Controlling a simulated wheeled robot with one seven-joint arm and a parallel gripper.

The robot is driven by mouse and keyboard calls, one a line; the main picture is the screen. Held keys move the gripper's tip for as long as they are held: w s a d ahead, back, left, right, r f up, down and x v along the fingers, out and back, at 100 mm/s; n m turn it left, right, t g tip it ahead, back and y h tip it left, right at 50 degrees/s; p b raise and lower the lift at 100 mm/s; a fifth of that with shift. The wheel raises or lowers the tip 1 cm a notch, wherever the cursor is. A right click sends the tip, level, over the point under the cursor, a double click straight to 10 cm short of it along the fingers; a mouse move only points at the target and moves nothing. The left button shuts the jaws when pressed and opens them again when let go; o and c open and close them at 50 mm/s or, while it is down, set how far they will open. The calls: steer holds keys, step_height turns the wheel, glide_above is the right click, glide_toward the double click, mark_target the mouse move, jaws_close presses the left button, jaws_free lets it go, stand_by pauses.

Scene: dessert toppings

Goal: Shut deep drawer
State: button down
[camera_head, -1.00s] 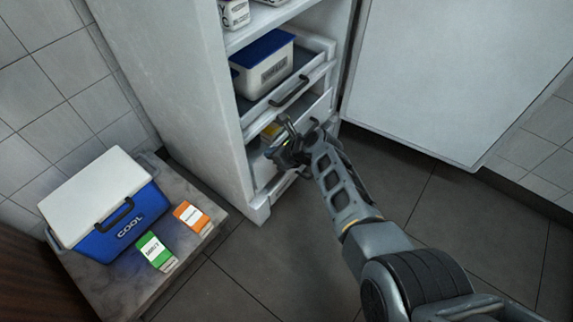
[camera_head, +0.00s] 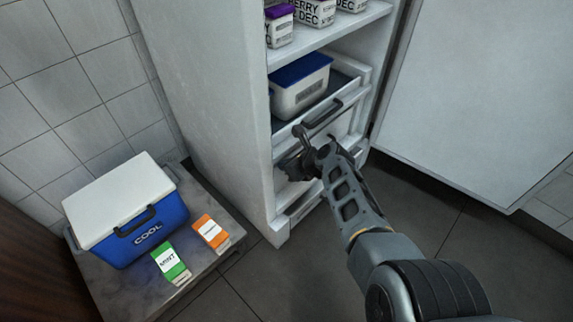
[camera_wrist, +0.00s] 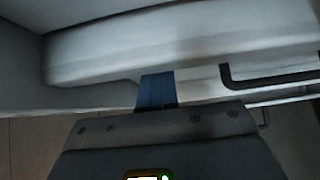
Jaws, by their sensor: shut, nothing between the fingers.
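The open freezer cabinet has a deep drawer (camera_head: 350,141) low down, below a drawer with a dark handle (camera_head: 322,114). The deep drawer's front is partly hidden by my arm; it looks pushed in or nearly so. My gripper (camera_head: 292,167) is at the left part of that front, shut and empty. In the wrist view my gripper (camera_wrist: 157,76) reaches to a pale drawer front, with a black handle (camera_wrist: 285,79) to its right. I cannot tell whether the tips touch the front.
A white box with a blue lid (camera_head: 300,86) sits in the drawer above. Purple-lidded tubs (camera_head: 279,25) stand on the shelf higher up. The open door (camera_head: 470,90) is at right. A cooler (camera_head: 130,212), a green carton (camera_head: 169,262) and an orange carton (camera_head: 211,232) stand at left.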

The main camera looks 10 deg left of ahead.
steer(key=shift+w+a+r, duration=0.1)
steer(key=shift+a+r, duration=0.05)
steer(key=shift+a, duration=0.05)
steer(key=s+d+f+p+v, duration=0.1)
steer(key=d+f+p+v, duration=0.1)
steer(key=p+v, duration=0.8)
steer(key=v, duration=0.2)
steer(key=shift+s+d+r, duration=0.15)
steer(key=shift+s+d, duration=0.1)
steer(key=shift+s, duration=0.1)
